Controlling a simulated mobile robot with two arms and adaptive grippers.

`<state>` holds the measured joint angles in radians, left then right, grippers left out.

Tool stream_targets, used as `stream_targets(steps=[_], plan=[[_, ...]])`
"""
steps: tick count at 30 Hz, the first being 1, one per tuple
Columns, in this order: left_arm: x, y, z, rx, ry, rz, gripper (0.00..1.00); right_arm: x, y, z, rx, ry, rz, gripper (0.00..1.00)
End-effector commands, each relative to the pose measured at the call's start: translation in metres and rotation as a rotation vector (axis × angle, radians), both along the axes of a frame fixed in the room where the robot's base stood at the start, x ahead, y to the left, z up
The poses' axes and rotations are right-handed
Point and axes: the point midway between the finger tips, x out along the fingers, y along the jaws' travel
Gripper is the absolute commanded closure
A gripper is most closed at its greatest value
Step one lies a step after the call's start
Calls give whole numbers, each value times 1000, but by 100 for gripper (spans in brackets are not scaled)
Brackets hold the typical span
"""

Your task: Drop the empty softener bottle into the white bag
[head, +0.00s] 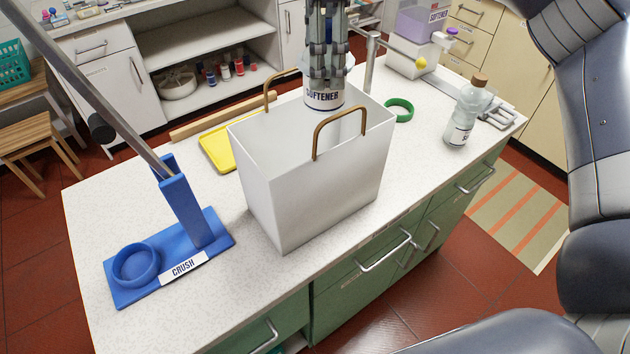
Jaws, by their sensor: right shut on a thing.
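The white bag (310,185) stands upright and open on the counter, with two brown handles. My right gripper (326,75) comes down from the top of the picture, fingers pointing down, shut on the softener bottle (323,98). Only the bottle's lower part with its SOFTENER label shows; the fingers hide the rest. The bottle appears over the bag's opening near the far rim; I cannot tell whether its base is below the rim. The visible inside of the bag looks empty, but its floor is hidden. My left gripper is not in view.
A blue CRUSH press (190,215) with a long lever stands left of the bag. A yellow tray (215,150) lies behind it. A green ring (399,109) and a clear corked bottle (464,115) are to the right. The front left counter (260,285) is clear.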

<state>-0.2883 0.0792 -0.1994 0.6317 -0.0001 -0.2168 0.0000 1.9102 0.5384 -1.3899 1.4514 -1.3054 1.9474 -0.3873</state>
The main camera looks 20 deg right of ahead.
Motion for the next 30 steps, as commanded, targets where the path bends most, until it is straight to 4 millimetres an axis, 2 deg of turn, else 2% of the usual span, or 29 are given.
stream_targets(steps=[1, 2, 4, 5, 12, 17, 20, 30], plan=[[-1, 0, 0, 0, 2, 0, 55, 0, 0, 0, 0, 0, 0, 64], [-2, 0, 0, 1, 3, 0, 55, 0, 0, 0, 0, 0, 0, 42], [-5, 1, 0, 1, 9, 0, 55, 0, 0, 0, 0, 0, 0, 27], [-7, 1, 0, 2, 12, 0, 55, 0, 0, 0, 0, 0, 0, 24], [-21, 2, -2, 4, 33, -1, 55, 0, 0, 0, -1, 0, 0, 24], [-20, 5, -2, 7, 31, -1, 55, 0, 0, 3, 0, 0, 0, 24], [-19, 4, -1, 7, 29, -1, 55, 0, 0, 13, 0, -2, -1, 24], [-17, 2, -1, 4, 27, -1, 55, 0, 0, 73, -3, -4, -3, 24]])
